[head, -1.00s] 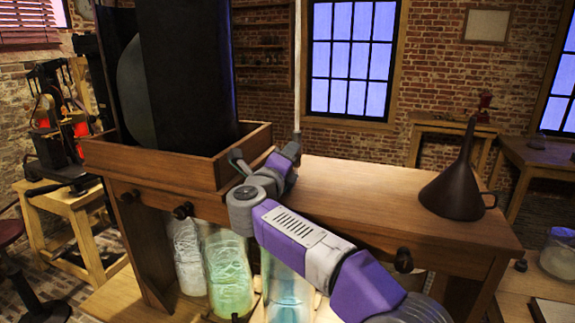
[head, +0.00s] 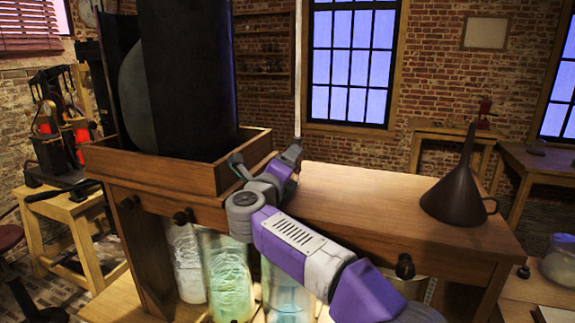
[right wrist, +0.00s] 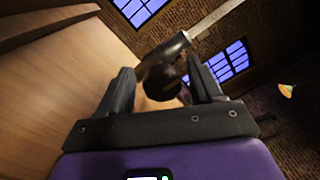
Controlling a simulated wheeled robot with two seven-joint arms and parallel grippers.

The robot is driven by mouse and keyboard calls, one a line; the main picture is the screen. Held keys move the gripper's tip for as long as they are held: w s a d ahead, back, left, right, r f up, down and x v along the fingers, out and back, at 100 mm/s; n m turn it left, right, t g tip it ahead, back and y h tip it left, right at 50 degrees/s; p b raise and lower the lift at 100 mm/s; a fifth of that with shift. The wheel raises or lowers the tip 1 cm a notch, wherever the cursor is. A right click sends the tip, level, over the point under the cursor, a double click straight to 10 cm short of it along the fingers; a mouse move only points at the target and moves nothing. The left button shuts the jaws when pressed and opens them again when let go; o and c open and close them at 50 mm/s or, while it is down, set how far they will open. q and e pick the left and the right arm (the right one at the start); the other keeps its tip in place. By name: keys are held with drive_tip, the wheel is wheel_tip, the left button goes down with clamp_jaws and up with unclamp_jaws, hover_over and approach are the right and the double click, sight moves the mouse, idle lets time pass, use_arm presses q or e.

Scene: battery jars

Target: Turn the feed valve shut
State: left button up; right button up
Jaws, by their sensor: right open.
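My right gripper (head: 266,162) is at the bench top, beside the right end of the wooden tray, with its fingers spread. In the right wrist view the gripper (right wrist: 160,72) is open, one finger on each side of a dark, rounded fitting. This fitting, which looks like the feed valve (right wrist: 163,78), joins a pale pipe (right wrist: 222,18). I cannot tell whether the fingers touch it. In the head view the pale pipe (head: 298,70) comes down upright behind the gripper, and the gripper hides the valve. My left gripper is out of view.
The wooden tray (head: 200,178) holds a tall dark cylinder (head: 188,80). A dark funnel (head: 460,195) stands on the right of the bench top (head: 350,205), which is clear between funnel and gripper. Glass jars (head: 228,275) stand below the bench, partly behind my right arm.

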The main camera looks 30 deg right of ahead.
drive_tip(key=v, duration=0.7)
drive_tip(key=shift+s+a+b, duration=0.25)
drive_tip(key=shift+b, duration=0.15)
